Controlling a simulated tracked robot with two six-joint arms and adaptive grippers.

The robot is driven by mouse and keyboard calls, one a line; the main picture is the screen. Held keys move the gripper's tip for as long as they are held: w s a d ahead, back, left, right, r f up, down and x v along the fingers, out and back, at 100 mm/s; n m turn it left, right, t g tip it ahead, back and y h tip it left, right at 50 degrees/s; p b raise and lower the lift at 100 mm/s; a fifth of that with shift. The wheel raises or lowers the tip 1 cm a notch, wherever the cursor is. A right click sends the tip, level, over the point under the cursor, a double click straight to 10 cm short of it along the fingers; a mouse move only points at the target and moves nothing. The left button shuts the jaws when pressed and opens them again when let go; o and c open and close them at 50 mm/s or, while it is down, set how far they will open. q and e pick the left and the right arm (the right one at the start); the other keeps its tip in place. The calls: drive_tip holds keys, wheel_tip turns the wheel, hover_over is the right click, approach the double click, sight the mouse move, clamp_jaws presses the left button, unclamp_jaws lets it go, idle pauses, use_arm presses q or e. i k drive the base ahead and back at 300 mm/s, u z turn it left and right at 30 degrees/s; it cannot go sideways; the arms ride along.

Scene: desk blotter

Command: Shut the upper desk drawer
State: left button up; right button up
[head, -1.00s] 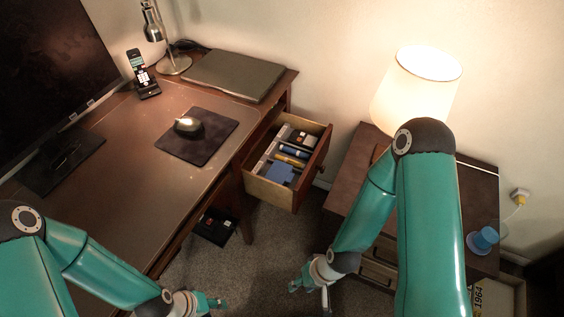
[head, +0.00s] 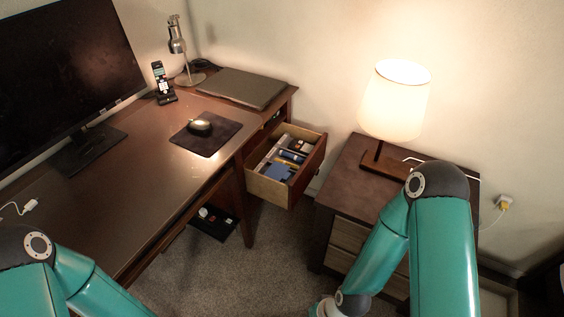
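The upper desk drawer (head: 268,190) stands pulled out from the right side of the desk (head: 130,185). Its front panel (head: 308,170) faces right, toward the nightstand. Blue, yellow and white items lie inside it. My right arm comes in at the lower right; its wrist shows at the bottom edge, well below the drawer, and the fingers are cut off. My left arm is at the lower left over the desk's near side, and its gripper is out of the picture. Neither arm touches the drawer.
A nightstand (head: 345,185) with a lit lamp (head: 396,100) stands right of the drawer, a narrow gap apart. A closed laptop (head: 240,88), phone (head: 163,85), mouse pad (head: 207,145) and monitor (head: 65,75) are on the desk. Carpet (head: 255,265) lies clear below the drawer.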

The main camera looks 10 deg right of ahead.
sight(287, 196)
drive_tip(key=z, duration=0.15)
drive_tip(key=i, duration=0.9)
drive_tip(key=u, duration=0.1)
